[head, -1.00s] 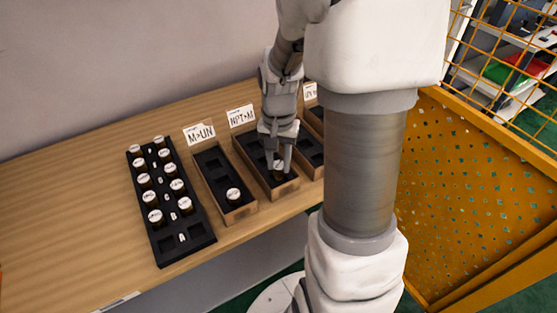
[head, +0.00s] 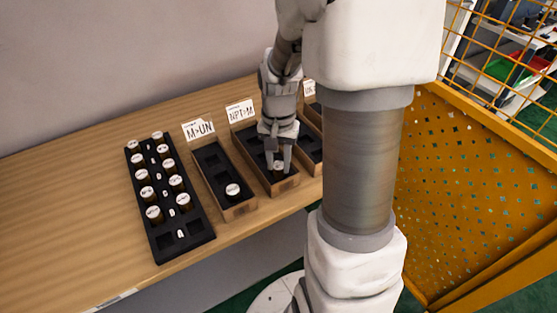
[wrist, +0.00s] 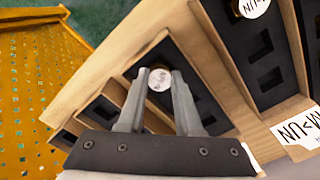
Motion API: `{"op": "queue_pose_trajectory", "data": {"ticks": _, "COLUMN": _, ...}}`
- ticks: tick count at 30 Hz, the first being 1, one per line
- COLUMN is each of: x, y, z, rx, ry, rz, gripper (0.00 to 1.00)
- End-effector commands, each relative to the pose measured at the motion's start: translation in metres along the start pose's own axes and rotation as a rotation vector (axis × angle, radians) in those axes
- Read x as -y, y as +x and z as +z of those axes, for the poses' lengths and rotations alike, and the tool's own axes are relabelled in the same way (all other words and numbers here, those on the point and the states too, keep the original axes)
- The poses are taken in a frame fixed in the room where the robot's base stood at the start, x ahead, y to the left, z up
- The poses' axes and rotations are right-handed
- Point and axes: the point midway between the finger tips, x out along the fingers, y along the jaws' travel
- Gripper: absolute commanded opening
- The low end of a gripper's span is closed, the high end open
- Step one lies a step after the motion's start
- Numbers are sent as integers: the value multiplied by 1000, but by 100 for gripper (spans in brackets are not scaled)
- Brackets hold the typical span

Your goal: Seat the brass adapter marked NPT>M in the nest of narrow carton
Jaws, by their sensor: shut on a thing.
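My gripper (head: 278,158) is shut on a brass adapter (head: 279,167) with a white round top. In the wrist view the adapter (wrist: 160,80) sits between the two fingertips (wrist: 158,88); its marking is too small to read. The adapter is at the front end of the narrow carton (head: 285,187) labelled NPT>M (head: 241,111). It is low in the carton, at the front nest, and looks upright. The fingers hide part of it, so I cannot tell whether its base touches the nest floor.
The M>UN carton (head: 240,212) to the left holds one adapter (head: 232,190) in its front nest. Further left a black tray (head: 170,245) holds several adapters. Another carton (head: 309,147) stands close on the right. A yellow mesh fence (head: 470,190) is at the right.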

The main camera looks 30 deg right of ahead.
Motion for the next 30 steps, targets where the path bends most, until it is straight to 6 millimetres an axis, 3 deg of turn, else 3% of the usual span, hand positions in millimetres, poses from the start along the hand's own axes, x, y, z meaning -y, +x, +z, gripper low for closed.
{"op": "queue_pose_trajectory", "data": {"ticks": 8, "x": 0, "y": 1, "z": 0, "rx": 0, "ry": 0, "rz": 0, "gripper": 0}}
{"op": "queue_pose_trajectory", "data": {"ticks": 9, "x": 0, "y": 1, "z": 0, "rx": 0, "ry": 0, "rz": 0, "gripper": 41}}
{"op": "queue_pose_trajectory", "data": {"ticks": 14, "x": 0, "y": 0, "z": 0, "rx": 0, "ry": 0, "rz": 0, "gripper": 68}}
{"op": "queue_pose_trajectory", "data": {"ticks": 24, "x": 0, "y": -3, "z": 0, "rx": -1, "ry": 0, "rz": 0, "gripper": 68}}
{"op": "queue_pose_trajectory", "data": {"ticks": 30, "x": 0, "y": -32, "z": -1, "rx": -5, "ry": 0, "rz": -2, "gripper": 68}}
